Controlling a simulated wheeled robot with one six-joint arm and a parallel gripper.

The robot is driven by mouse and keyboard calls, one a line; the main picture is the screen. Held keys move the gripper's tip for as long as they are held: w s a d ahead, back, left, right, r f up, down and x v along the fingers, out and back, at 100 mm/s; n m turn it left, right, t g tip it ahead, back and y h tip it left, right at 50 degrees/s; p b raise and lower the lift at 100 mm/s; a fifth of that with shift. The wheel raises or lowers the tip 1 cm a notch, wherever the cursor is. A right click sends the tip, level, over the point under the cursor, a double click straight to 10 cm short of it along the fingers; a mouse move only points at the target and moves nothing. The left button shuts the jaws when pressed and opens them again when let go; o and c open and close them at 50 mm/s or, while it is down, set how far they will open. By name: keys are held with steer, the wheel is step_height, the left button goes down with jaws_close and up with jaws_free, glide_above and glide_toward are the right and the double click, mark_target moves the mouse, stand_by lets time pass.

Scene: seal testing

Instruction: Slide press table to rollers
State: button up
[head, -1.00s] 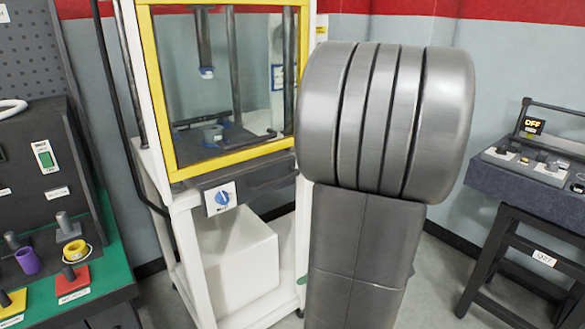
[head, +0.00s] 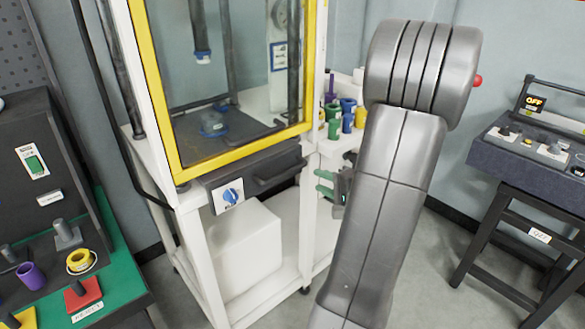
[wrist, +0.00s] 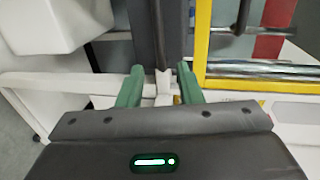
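The press (head: 315,70) has a yellow-framed window and a dark inner table (head: 235,125), with a blue-rimmed part on it. Below the window is a dark front panel (head: 285,160) with a bar handle and a blue knob (head: 230,195). My gripper (head: 328,185) has green fingers and is just right of this panel, beside the white frame; my arm partly hides it. In the wrist view my gripper (wrist: 160,75) has its fingers apart, with a dark panel and a white part beyond and between them. I see no grip on the handle. I cannot make out the rollers.
A white box (head: 245,245) sits on the press's lower shelf. Coloured cups (head: 345,115) stand on a white surface behind my arm. A dark bench (head: 40,200) with a green top is at left, a control console (head: 540,150) at right. Grey floor lies between.

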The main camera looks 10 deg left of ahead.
mark_target(293, 168)
steer(key=p+x, duration=0.1)
steer(key=x, duration=1.1)
steer(key=shift+w+a, duration=0.15)
steer(key=shift+a, duration=0.15)
steer(key=shift+c, duration=0.4)
jaws_close()
